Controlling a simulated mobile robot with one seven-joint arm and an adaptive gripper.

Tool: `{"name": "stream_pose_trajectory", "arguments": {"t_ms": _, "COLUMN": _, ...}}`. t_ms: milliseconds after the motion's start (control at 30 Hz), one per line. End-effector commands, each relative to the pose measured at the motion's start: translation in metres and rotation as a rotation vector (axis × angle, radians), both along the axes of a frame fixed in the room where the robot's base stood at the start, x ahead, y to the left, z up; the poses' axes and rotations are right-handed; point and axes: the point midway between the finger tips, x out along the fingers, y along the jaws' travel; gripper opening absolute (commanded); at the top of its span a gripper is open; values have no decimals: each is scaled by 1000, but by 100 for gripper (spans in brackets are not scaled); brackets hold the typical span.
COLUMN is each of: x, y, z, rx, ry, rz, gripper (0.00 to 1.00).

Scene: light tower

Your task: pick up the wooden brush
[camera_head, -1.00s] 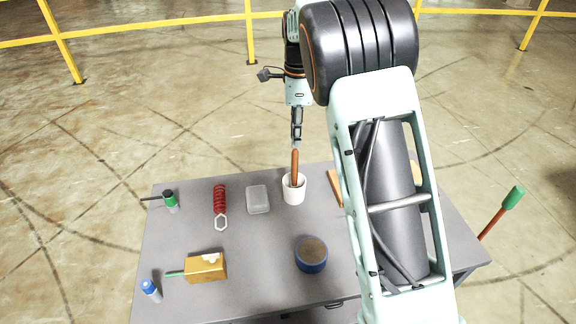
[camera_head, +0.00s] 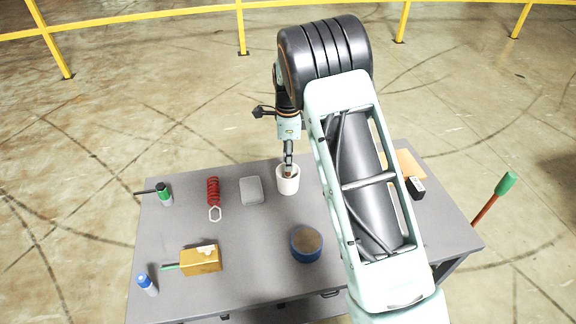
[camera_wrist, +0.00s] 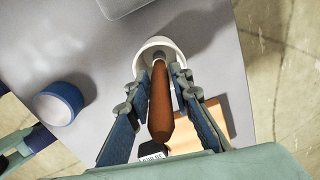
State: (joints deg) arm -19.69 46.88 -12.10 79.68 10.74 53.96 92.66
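The wooden brush (camera_wrist: 160,105) stands handle up in a white cup (camera_head: 288,184) near the back of the table. Its brown handle points toward the wrist camera, and its lower end is hidden inside the cup, which also shows in the wrist view (camera_wrist: 144,60). My gripper (camera_wrist: 160,74) is lowered over the cup, with one finger on each side of the handle. Narrow gaps show between the fingers and the handle, so it is open around it. In the head view my gripper (camera_head: 289,162) hides most of the handle.
The grey table (camera_head: 240,230) also bears a blue round container (camera_head: 306,243), a grey box (camera_head: 251,190), a red coil (camera_head: 213,190), a yellow box (camera_head: 200,260), a green-topped item (camera_head: 164,194) and a blue-capped bottle (camera_head: 146,284). An orange board (camera_head: 410,164) lies right of my arm.

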Motion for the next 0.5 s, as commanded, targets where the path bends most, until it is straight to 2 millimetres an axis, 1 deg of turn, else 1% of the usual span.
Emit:
{"name": "stream_pose_trajectory", "arguments": {"t_ms": 33, "x": 0, "y": 0, "z": -9, "rx": 0, "ry": 2, "rz": 0, "gripper": 20}}
{"name": "stream_pose_trajectory", "arguments": {"t_ms": 100, "x": 0, "y": 0, "z": -18, "rx": 0, "ry": 2, "rz": 0, "gripper": 20}}
{"name": "stream_pose_trajectory", "arguments": {"t_ms": 200, "x": 0, "y": 0, "z": -25, "rx": 1, "ry": 1, "rz": 0, "gripper": 20}}
{"name": "stream_pose_trajectory", "arguments": {"t_ms": 433, "x": 0, "y": 0, "z": -26, "rx": 1, "ry": 0, "rz": 0, "gripper": 20}}
{"name": "stream_pose_trajectory", "arguments": {"t_ms": 467, "x": 0, "y": 0, "z": -26, "rx": 1, "ry": 0, "rz": 1, "gripper": 19}}
{"name": "stream_pose_trajectory", "arguments": {"t_ms": 500, "x": 0, "y": 0, "z": -26, "rx": 1, "ry": 0, "rz": 0, "gripper": 15}}
